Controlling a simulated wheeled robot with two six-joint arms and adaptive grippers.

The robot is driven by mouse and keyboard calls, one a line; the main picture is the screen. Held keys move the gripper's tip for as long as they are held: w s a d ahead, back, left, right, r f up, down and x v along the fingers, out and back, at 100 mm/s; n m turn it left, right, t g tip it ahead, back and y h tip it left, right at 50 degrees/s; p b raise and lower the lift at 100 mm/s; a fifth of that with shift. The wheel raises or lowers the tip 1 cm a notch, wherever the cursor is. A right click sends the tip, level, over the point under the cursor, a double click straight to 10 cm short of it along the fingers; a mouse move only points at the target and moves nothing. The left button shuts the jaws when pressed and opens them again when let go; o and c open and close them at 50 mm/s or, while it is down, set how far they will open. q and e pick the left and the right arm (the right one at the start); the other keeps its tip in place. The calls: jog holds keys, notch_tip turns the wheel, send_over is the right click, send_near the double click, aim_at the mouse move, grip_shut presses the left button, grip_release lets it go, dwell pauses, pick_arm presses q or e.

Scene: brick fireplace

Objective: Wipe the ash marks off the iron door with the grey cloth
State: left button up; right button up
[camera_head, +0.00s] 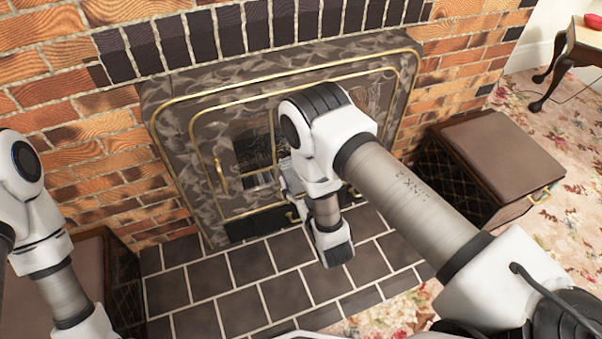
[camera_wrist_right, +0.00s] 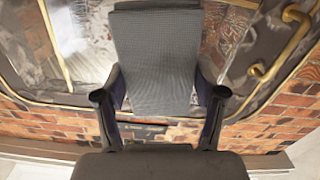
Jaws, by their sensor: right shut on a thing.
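The iron door (camera_head: 205,130) is a dark, mottled panel with brass trim, set in the brick fireplace. My right gripper (camera_wrist_right: 160,95) is shut on the grey cloth (camera_wrist_right: 155,55), which looks like a flat, folded block between the two fingers. In the wrist view the cloth is in front of the door; I cannot tell whether it touches it. Pale smears show on the door behind the cloth, but I cannot tell ash marks from the mottled finish. In the head view my right arm hides much of the door's right half. My left gripper is out of view.
A brass handle (camera_head: 221,177) stands out on the door's left side. Dark hearth tiles (camera_head: 250,262) lie below. A brown-topped box (camera_head: 500,155) stands at right and another (camera_head: 90,265) at left, near my left arm. A small table stands at the top right.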

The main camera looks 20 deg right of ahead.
aim_at(284, 148)
jog(key=shift+w+r, duration=0.1)
jog(key=shift+w, duration=0.1)
jog(key=shift+w+a+b, duration=0.1)
jog(key=shift+w+b, duration=1.1)
jog(key=shift+w, duration=1.45)
jog(key=shift+w+b, duration=0.3)
jog(key=shift+w, duration=0.6)
